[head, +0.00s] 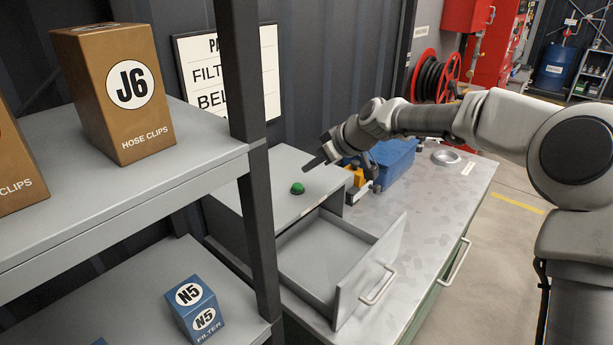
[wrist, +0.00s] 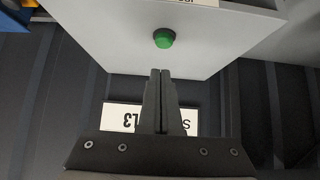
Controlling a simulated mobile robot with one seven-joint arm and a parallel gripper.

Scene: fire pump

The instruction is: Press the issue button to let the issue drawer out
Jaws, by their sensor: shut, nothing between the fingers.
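The green issue button (head: 297,188) sits on top of the grey drawer cabinet (head: 270,200) on the bench. It also shows in the wrist view (wrist: 164,38), just beyond my fingertips. The issue drawer (head: 335,262) stands out from the cabinet toward the front, with a pale handle on its front; its visible inside looks empty. My gripper (head: 310,165) is shut and empty, apart from the button and a little above it in the head view. In the wrist view my closed fingers (wrist: 160,75) point toward the button, with a gap between.
A shelf unit (head: 255,180) with box J6 (head: 118,92) and box N5 (head: 195,308) stands at the left. A blue box (head: 390,160) and a small yellow item (head: 355,174) are right of the cabinet. The bench top (head: 425,205) is clear at the right front.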

